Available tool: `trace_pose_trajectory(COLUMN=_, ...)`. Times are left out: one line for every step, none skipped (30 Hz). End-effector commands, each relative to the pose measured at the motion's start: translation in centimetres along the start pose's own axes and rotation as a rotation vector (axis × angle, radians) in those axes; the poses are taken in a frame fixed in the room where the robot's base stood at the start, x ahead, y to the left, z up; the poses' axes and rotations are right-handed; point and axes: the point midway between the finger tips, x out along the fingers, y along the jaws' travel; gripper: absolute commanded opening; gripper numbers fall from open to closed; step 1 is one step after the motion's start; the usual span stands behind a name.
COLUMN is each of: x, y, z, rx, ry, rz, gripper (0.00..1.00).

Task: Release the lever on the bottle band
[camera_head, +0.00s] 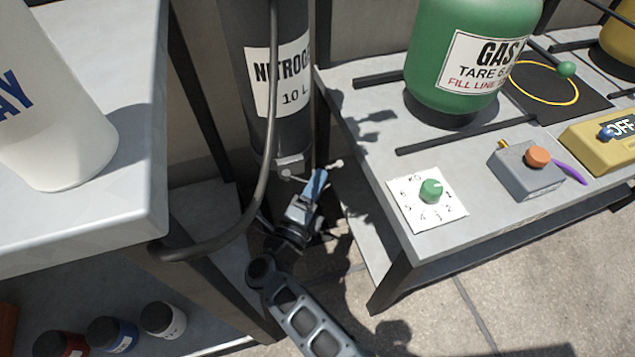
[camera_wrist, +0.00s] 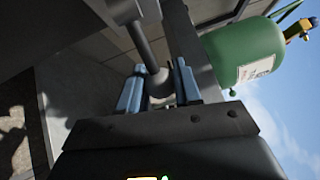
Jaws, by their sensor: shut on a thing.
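The dark grey nitrogen bottle (camera_head: 247,40) stands upright between two benches in the head view. A metal band (camera_head: 290,161) shows low on its front, partly behind my gripper and a hose. My gripper (camera_head: 316,182), with blue fingertips, is in front of the bottle's lower part, just below the band. In the wrist view, the lever is a grey rod (camera_wrist: 143,45) ending in a round knob (camera_wrist: 159,82). My blue fingers (camera_wrist: 160,92) are shut on the knob, one on each side. The head view does not show clearly how the lever meets the band.
A grey hose (camera_head: 262,165) curves past the bottle's front. The left bench (camera_head: 135,185) carries a white container (camera_head: 50,110). The right bench (camera_head: 350,105) carries a green gas cylinder (camera_head: 450,50), a dial card (camera_head: 405,200) and a grey button box (camera_head: 520,175). Paving is open at front right.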

Motion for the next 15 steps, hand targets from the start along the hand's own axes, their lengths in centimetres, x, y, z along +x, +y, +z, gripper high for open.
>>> trace_pose_trajectory(x=-0.13, y=0.23, z=-0.03, rx=-0.002, ry=0.011, rz=0.001, gripper=0.00)
trace_pose_trajectory(x=-0.17, y=0.22, z=-0.05, rx=-0.003, ry=0.018, rz=0.000, gripper=0.00)
trace_pose_trajectory(x=-0.21, y=0.21, z=-0.06, rx=-0.004, ry=0.024, rz=-0.001, gripper=0.00)
trace_pose_trajectory(x=-0.24, y=0.21, z=-0.07, rx=-0.004, ry=0.028, rz=-0.001, gripper=0.00)
trace_pose_trajectory(x=-0.26, y=0.19, z=-0.07, rx=-0.004, ry=0.032, rz=-0.002, gripper=0.00)
trace_pose_trajectory(x=-0.29, y=0.17, z=-0.08, rx=-0.005, ry=0.035, rz=-0.003, gripper=0.00)
trace_pose_trajectory(x=-0.30, y=0.16, z=-0.09, rx=-0.005, ry=0.037, rz=-0.003, gripper=0.00)
trace_pose_trajectory(x=-0.31, y=0.15, z=-0.09, rx=-0.005, ry=0.039, rz=-0.004, gripper=0.00)
trace_pose_trajectory(x=-0.31, y=0.13, z=-0.10, rx=-0.005, ry=0.040, rz=-0.004, gripper=0.00)
trace_pose_trajectory(x=-0.31, y=0.13, z=-0.10, rx=-0.005, ry=0.040, rz=-0.004, gripper=0.00)
trace_pose_trajectory(x=-0.31, y=0.12, z=-0.10, rx=-0.005, ry=0.041, rz=-0.004, gripper=0.00)
trace_pose_trajectory(x=-0.31, y=0.12, z=-0.10, rx=-0.005, ry=0.041, rz=-0.004, gripper=0.00)
trace_pose_trajectory(x=-0.30, y=0.12, z=-0.09, rx=-0.005, ry=0.040, rz=-0.004, gripper=0.00)
trace_pose_trajectory(x=-0.30, y=0.12, z=-0.09, rx=-0.005, ry=0.040, rz=-0.004, gripper=0.00)
trace_pose_trajectory(x=-0.30, y=0.11, z=-0.09, rx=-0.005, ry=0.040, rz=-0.004, gripper=0.00)
